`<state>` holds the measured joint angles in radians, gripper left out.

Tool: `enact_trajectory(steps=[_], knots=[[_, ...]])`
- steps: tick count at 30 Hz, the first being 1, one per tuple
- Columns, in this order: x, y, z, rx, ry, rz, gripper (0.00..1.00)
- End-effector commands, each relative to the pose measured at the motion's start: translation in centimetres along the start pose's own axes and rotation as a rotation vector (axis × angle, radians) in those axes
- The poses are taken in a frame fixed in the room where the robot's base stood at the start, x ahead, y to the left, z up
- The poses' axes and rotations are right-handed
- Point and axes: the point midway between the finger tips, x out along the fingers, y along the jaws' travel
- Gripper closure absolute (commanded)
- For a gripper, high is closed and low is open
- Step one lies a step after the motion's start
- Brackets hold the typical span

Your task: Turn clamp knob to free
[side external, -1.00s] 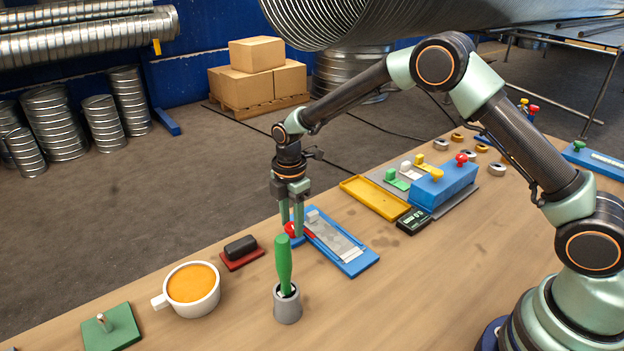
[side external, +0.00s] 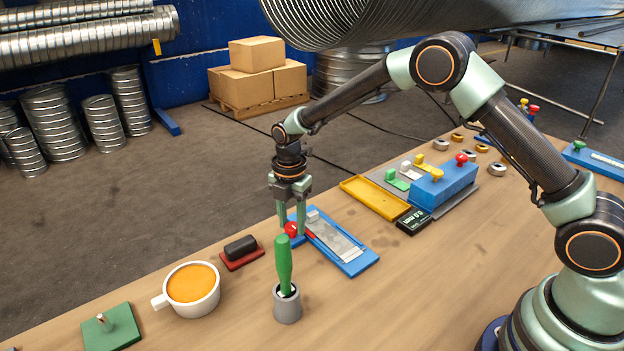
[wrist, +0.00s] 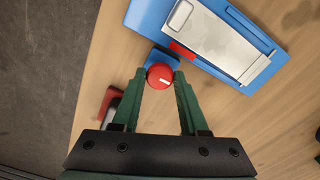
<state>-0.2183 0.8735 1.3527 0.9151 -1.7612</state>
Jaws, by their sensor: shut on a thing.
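The red clamp knob (side external: 291,229) sits at the left end of a blue clamp fixture (side external: 356,266). It also shows in the wrist view (wrist: 160,76), with a short white mark on its top. My gripper (side external: 291,229) points down over the fixture's left end. Its two green fingers are shut on the red knob, one on each side, as the wrist view (wrist: 160,79) shows. A grey metal plate (wrist: 215,38) lies on the blue base, with a red piece (wrist: 182,51) at its edge near the knob.
A green-handled tool in a grey cup (side external: 287,304) stands in front of the fixture. A black block on a red base (side external: 242,250) and a mug (side external: 192,288) are to the left. A yellow tray (side external: 375,198) and a blue block with knobs (side external: 444,187) stand to the right.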

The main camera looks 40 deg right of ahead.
Motion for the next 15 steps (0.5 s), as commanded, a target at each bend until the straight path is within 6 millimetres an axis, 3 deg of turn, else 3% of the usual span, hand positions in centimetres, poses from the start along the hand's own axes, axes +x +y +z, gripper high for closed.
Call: enact_trajectory(steps=[3, 4, 6, 15], knots=[[-0.14, 0.08, -0.17, -0.004, 0.0, 0.001, 1.0], [-0.14, 0.08, -0.17, -0.004, 0.0, 0.001, 0.53], [-0.13, 0.07, -0.17, -0.003, 0.0, 0.001, 0.27], [-0.08, 0.02, -0.06, 0.0, 0.0, 0.0, 0.27]])
